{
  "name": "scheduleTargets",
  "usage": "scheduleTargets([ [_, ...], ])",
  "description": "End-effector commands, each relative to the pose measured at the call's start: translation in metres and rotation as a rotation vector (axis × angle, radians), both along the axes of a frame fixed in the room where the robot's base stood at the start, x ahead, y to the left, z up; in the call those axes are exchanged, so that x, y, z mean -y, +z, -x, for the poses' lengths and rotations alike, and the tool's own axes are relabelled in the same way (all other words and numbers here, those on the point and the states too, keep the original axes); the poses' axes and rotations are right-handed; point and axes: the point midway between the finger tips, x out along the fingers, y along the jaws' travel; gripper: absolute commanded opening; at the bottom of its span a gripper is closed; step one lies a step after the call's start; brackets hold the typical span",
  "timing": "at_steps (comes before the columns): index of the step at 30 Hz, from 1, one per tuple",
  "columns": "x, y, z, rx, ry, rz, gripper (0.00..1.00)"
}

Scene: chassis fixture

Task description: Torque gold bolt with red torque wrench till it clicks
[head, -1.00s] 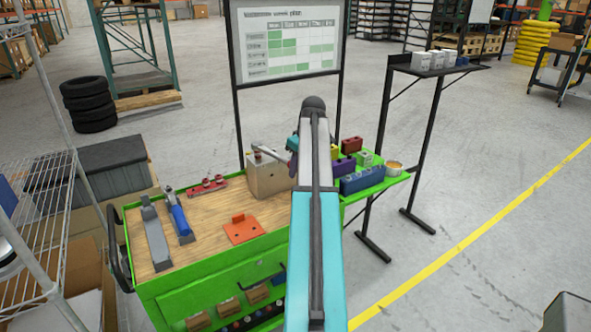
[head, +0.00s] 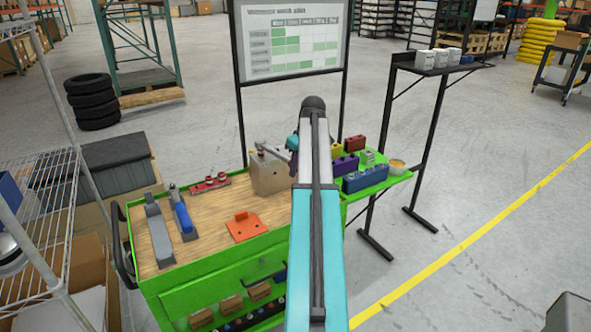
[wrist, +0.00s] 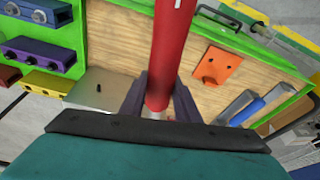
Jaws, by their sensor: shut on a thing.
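The red torque wrench (wrist: 170,45) runs up the middle of the wrist view and out of its top edge. My gripper (wrist: 158,104) is shut on it, with a dark finger on each side. In the head view my arm mostly hides the gripper and the red handle. A grey bar (head: 271,150) reaches from the arm over the top of a beige block (head: 268,176) on the cart; I cannot tell whether it is part of the wrench. The gold bolt cannot be made out in either view.
The green cart (head: 205,275) has a wooden top with an orange bracket (head: 244,228), a blue-handled tool (head: 182,217) and a red part with knobs (head: 210,183). Several coloured blocks, one blue (head: 365,180), stand on the right shelf. A black stand (head: 425,150) rises at the right.

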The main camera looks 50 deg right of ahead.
Motion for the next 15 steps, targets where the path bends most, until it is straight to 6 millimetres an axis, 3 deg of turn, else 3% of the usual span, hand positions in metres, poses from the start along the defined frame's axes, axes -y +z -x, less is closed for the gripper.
scheduleTargets([
  [15, -0.0038, 0.0014, -0.0013, 0.001, -0.017, 0.001, 0.0],
])
